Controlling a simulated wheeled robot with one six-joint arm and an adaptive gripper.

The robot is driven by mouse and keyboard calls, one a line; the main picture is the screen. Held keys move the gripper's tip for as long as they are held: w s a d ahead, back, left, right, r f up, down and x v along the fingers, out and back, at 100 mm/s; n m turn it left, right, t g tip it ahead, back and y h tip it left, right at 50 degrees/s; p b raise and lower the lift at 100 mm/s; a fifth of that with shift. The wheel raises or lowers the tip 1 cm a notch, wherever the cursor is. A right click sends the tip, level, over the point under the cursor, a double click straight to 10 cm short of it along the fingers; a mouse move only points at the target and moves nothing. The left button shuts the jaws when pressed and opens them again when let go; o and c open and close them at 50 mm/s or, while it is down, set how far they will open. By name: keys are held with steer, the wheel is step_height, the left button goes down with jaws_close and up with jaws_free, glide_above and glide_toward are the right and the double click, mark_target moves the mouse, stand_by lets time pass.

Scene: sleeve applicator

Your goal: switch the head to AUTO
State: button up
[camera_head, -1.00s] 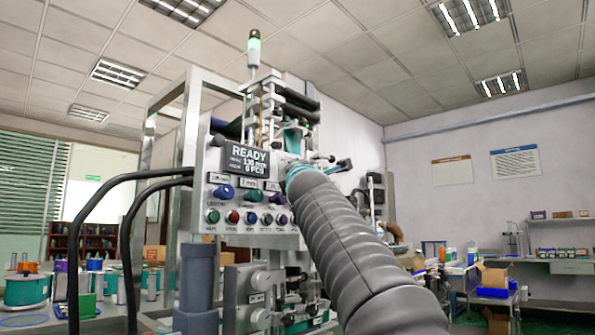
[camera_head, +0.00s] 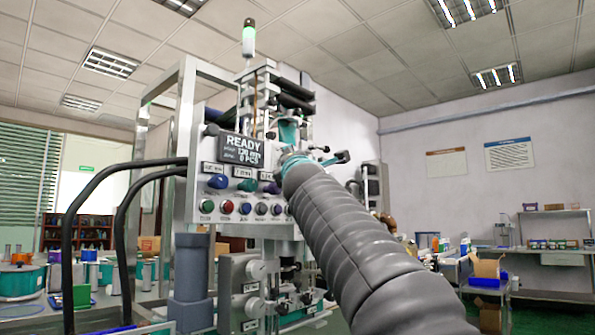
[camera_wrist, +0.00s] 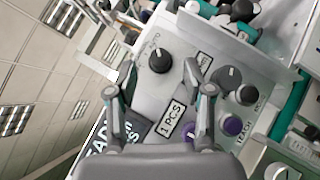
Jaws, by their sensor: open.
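The sleeve applicator's control panel (camera_head: 205,180) faces me in the head view, and its grey face (camera_wrist: 140,88) fills the middle of the wrist view. A black selector knob (camera_wrist: 160,60) sits on that face, beyond my fingertips in the picture. Small lettering beside it is too blurred to read surely, so its setting cannot be told. My gripper (camera_wrist: 160,93) is open and empty, its fingers spread either side of a "1 PCS" label (camera_wrist: 171,118). No contact with the knob shows.
More dark knobs (camera_wrist: 228,78) and a purple knob (camera_wrist: 232,127) are to the right in the wrist view. The display (camera_head: 241,150) reads READY. Coloured knobs and a row of buttons (camera_head: 228,207) lie below it. Black cables (camera_head: 115,195) loop left of the panel.

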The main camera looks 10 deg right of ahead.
steer(key=v, duration=0.9)
steer(key=shift+s, duration=0.25)
steer(key=shift+f, duration=0.1)
stand_by(0.4)
steer(key=w+d+f+m+g+h, duration=0.2)
steer(key=d+f+m+g+h, duration=0.15)
steer(key=f+m, duration=0.6)
steer(key=s+d+f+m+g, duration=0.2)
steer(key=s+f+m+g, duration=0.1)
steer(key=f, duration=0.8)
steer(key=s+d+f+m+g, duration=0.1)
steer(key=s+f+m+g, duration=0.25)
steer(key=f, duration=0.75)
steer(key=s+a+f+m+g+y, duration=0.2)
steer(key=s+f+g, duration=0.1)
steer(key=s+f, duration=0.9)
steer(key=s+a+f+m+g+y, duration=0.2)
steer(key=s+f+m+g+y, duration=0.1)
steer(key=s+f, duration=0.9)
steer(key=shift+a+f+m+g, duration=0.3)
steer(key=shift+a+f+g, duration=0.1)
steer(key=shift+f, duration=0.2)
steer(key=shift+y, duration=0.25)
